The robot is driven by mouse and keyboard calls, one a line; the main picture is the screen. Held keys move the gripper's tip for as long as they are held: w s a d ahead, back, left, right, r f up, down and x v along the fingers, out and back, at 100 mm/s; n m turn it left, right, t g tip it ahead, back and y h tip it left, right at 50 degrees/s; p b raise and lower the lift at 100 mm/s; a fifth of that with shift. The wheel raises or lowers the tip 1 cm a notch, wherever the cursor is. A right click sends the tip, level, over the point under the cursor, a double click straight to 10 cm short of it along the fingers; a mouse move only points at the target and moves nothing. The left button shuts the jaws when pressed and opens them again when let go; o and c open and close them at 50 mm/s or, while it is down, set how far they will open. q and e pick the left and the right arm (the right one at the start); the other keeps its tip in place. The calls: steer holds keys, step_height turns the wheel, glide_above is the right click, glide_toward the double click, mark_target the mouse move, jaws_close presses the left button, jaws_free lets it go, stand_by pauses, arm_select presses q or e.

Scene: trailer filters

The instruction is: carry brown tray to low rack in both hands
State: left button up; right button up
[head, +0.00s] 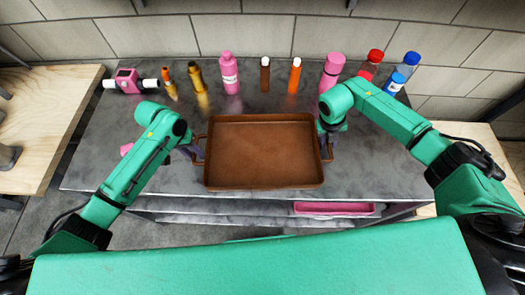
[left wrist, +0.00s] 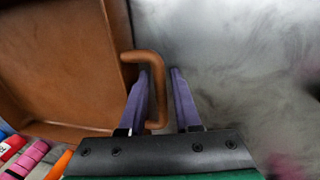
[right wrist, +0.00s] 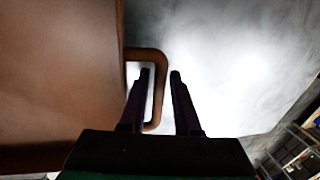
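The brown tray (head: 262,152) lies on the grey metal counter, with a loop handle on each short side. My left gripper (head: 196,152) is at its left handle; in the left wrist view one finger is inside the handle loop (left wrist: 158,85) and the other outside, with gaps showing. My right gripper (head: 325,150) is at the right handle; in the right wrist view its fingers stand on both sides of the handle bar (right wrist: 158,90), apart. Both grippers are open. A lower shelf (head: 240,206) shows under the counter's front edge; most of it is hidden.
A pink tray (head: 335,208) sits on the lower shelf at the right. Several bottles, including a pink one (head: 229,75) and a red-capped one (head: 371,66), line the counter's back. A pink device (head: 128,82) stands at back left. A wooden surface (head: 45,120) is at left.

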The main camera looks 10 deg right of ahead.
arm_select(q)
jaws_close()
arm_select(e)
jaws_close()
stand_by(1.0)
